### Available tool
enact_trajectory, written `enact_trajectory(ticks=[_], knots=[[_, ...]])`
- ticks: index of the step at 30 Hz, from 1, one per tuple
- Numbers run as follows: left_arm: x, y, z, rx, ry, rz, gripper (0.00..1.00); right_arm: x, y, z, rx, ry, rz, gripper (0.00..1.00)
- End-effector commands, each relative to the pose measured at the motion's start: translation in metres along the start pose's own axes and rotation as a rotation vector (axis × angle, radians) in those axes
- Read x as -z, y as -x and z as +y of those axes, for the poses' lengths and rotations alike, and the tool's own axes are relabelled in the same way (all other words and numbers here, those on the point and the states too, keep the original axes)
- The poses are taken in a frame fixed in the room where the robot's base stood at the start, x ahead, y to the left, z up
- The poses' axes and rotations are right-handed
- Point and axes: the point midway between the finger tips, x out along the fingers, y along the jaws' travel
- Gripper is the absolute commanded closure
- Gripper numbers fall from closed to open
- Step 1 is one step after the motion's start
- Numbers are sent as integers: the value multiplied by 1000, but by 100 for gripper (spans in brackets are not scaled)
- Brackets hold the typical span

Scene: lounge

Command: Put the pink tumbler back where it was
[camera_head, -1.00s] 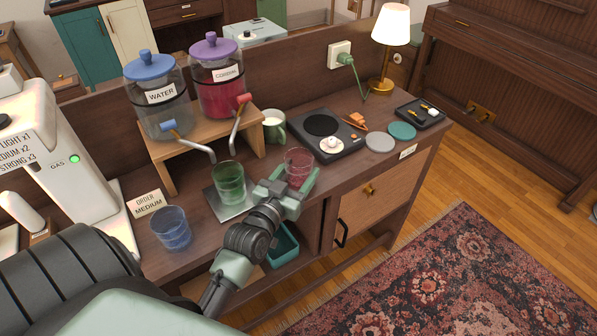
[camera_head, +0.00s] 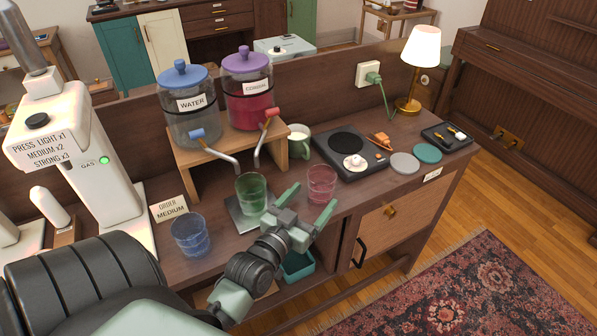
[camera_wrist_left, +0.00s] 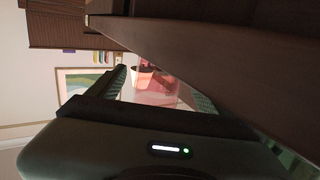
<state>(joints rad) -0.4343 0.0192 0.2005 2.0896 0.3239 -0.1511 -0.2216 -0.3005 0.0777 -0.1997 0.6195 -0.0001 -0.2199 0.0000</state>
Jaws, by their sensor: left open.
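The pink tumbler (camera_head: 321,184) stands upright on the wooden counter, right of the green tumbler and in front of the black hot plate. My left gripper (camera_head: 308,200) is open in front of it, its fingers pointing toward it. The tumbler stands clear of the fingers. In the left wrist view the pink tumbler (camera_wrist_left: 158,88) shows between the two open fingers. A green tumbler (camera_head: 251,194) stands on a metal tray (camera_head: 236,213) under the dispenser taps. A blue tumbler (camera_head: 190,236) stands at the front left. My right gripper is not in view.
Water (camera_head: 189,110) and cordial (camera_head: 247,90) dispensers stand on a wooden riser (camera_head: 227,148). A mug (camera_head: 298,142), hot plate (camera_head: 348,150), grey coaster (camera_head: 405,163), teal coaster (camera_head: 428,153) and lamp (camera_head: 418,60) occupy the counter. A gas machine (camera_head: 90,170) stands left.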

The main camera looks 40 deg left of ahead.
Motion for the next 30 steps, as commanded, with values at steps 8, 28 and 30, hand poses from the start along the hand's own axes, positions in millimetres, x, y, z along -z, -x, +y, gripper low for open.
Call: enact_trajectory(ticks=[8,28,30], knots=[[-2,56,0,-1,-1,-3,20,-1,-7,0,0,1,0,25],[1,72,0,0,1,1,20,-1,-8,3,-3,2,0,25],[1,72,0,0,1,1,20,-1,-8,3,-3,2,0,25]])
